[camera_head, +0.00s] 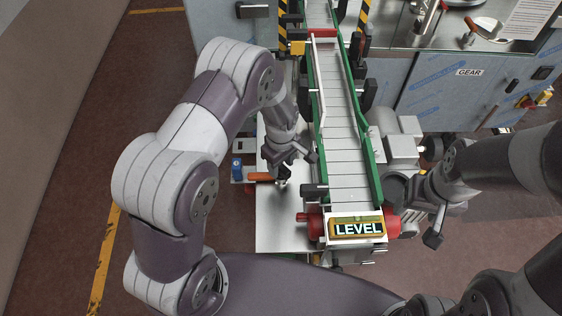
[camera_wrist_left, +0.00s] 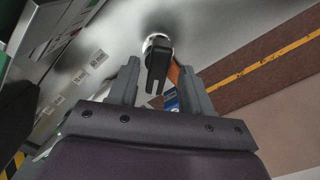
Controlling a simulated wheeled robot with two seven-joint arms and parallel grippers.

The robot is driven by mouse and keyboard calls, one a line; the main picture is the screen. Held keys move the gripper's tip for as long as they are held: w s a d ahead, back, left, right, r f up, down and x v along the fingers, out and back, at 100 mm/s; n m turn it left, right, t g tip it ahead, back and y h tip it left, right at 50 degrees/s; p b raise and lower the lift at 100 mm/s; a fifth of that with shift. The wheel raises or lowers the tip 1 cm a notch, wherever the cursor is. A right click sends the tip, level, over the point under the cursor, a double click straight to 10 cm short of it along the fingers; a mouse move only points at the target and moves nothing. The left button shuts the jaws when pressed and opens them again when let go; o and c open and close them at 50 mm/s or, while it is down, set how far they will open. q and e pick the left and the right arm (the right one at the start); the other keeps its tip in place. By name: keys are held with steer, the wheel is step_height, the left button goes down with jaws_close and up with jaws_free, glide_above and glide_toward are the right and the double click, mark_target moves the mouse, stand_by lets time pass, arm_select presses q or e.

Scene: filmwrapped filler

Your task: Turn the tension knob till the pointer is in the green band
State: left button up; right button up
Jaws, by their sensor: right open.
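A black knob (camera_wrist_left: 157,60) with a forked lower end stands on a bright metal collar on a grey metal panel (camera_wrist_left: 110,40) in the left wrist view. My left gripper (camera_wrist_left: 158,70) is open, with one finger on each side of the knob and a visible gap at both sides. In the head view my left gripper (camera_head: 289,165) is low beside the left side of the conveyor, above the pale plate. My right gripper (camera_head: 424,212) is open and empty, right of the conveyor's near end. I cannot make out a pointer or a green band in either view.
The conveyor (camera_head: 346,150) with green side rails runs away from me, with a lit LEVEL sign (camera_head: 357,228) at its near end. An orange bar (camera_head: 261,176) and a blue item (camera_head: 237,168) are left of my left gripper. Film-covered cabinets (camera_head: 440,85) stand at the right.

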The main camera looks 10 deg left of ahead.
arm_select(q)
steer(key=c, duration=0.5)
steer(key=shift+w+f, duration=0.1)
steer(key=shift+w, duration=0.05)
jaws_close()
steer(key=shift+m, duration=0.3)
